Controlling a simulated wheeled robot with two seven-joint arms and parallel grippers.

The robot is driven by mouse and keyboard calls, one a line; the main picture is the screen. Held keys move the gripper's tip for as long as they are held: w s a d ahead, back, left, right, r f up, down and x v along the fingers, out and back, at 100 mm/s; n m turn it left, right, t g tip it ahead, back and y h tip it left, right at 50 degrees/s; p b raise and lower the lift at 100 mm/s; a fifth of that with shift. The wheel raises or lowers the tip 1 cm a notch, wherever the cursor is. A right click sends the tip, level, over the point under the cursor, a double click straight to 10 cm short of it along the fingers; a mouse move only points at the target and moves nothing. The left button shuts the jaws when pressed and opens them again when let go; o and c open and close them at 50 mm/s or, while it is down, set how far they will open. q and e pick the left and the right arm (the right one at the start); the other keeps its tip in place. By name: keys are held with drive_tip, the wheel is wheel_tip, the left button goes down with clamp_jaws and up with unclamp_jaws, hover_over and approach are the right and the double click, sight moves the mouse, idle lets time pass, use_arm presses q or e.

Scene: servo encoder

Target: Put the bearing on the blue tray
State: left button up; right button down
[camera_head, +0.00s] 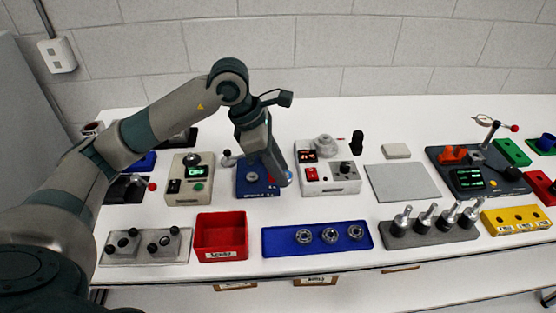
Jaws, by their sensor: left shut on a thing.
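The blue tray (275,244) lies at the front middle of the table. Three round metal bearings (330,236) sit in a row on its middle and right part; its left end is bare. My left gripper (281,180) points down in front of the blue device (255,181), behind the tray and apart from it. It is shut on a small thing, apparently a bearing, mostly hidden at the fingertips. My right gripper is not in view.
A red bin (221,236) stands left of the tray, and a grey block with upright metal pegs (431,229) stands right of it. White devices (328,178) (190,181) flank the blue one. A flat grey plate (400,183) lies farther right.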

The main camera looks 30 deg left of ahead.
use_arm(q)
drive_tip(key=s+d+f+m+g+y, duration=0.2)
drive_tip(key=s+m+g, duration=0.1)
drive_tip(key=m, duration=0.8)
drive_tip(key=s+d+f+m+g+y, duration=0.1)
drive_tip(key=s+m, duration=0.4)
drive_tip(key=m, duration=0.7)
drive_tip(key=g+y, duration=0.1)
drive_tip(key=g, duration=0.1)
drive_tip(key=shift+d+f+g, duration=0.3)
drive_tip(key=shift+d+f, duration=0.1)
